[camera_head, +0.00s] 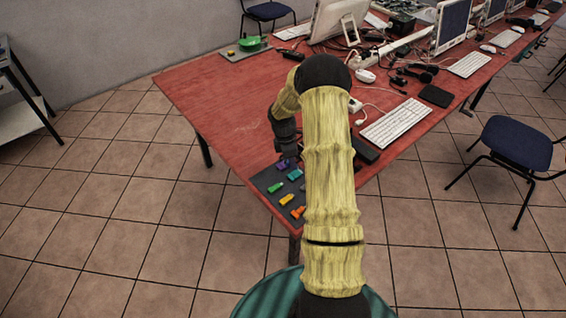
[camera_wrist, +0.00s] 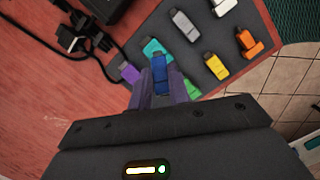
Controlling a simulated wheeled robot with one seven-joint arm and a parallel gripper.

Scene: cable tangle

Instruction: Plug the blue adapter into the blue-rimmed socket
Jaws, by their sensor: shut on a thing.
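In the wrist view the blue adapter (camera_wrist: 160,74) is between the fingertips of my gripper (camera_wrist: 160,92), which is shut on it. The adapter appears over the edge of a dark grey mat (camera_wrist: 262,75); I cannot tell its height above the mat. In the head view my gripper (camera_head: 285,157) is low over the far left end of the mat (camera_head: 262,180), and the blue adapter cannot be made out clearly there. I cannot make out a blue-rimmed socket in either view.
Around the held adapter lie a purple (camera_wrist: 129,72), a teal (camera_wrist: 153,48), a grey (camera_wrist: 185,25), a green (camera_wrist: 193,89), a yellow (camera_wrist: 216,66) and an orange adapter (camera_wrist: 248,42). Black cables (camera_wrist: 85,40) lie beside the mat.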

